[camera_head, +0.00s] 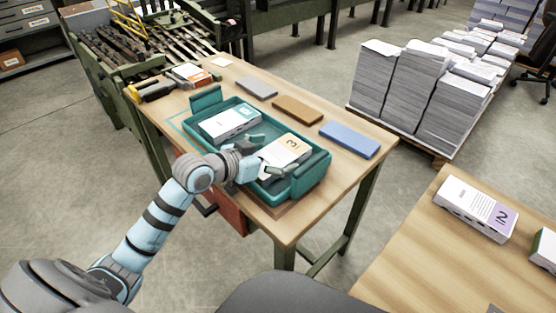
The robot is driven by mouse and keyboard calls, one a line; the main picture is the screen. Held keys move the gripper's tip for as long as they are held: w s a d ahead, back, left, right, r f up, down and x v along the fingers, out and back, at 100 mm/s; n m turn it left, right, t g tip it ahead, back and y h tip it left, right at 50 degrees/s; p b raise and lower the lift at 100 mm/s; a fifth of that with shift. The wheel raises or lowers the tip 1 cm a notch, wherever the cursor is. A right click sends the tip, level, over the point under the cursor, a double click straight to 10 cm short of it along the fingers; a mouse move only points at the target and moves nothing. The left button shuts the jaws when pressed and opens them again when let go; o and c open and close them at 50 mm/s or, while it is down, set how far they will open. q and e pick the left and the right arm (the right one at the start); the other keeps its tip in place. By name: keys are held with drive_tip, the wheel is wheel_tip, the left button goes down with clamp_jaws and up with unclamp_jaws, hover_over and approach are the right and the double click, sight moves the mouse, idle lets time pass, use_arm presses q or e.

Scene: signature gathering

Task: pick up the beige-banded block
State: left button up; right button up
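The beige-banded block (291,146) is a white paper block with a beige band marked 3. It lies in the right half of the teal tray (313,181) on the wooden table. My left gripper (271,156) reaches into the tray from the left. Its fingers are spread, one on the far side of the block and one on the near side. The block's left end is partly hidden by the gripper, and I see no clear grip on it. My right gripper is not in view.
A teal-banded block (226,121) lies in the tray's left half. Grey (257,88), brown (297,110) and blue (349,139) pads lie behind the tray. A purple-banded block (474,208) sits on the right table (424,255). Paper stacks (417,89) stand on a pallet.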

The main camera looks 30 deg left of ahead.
use_arm(q)
drive_tip(key=c, duration=1.2)
drive_tip(key=shift+r, duration=0.1)
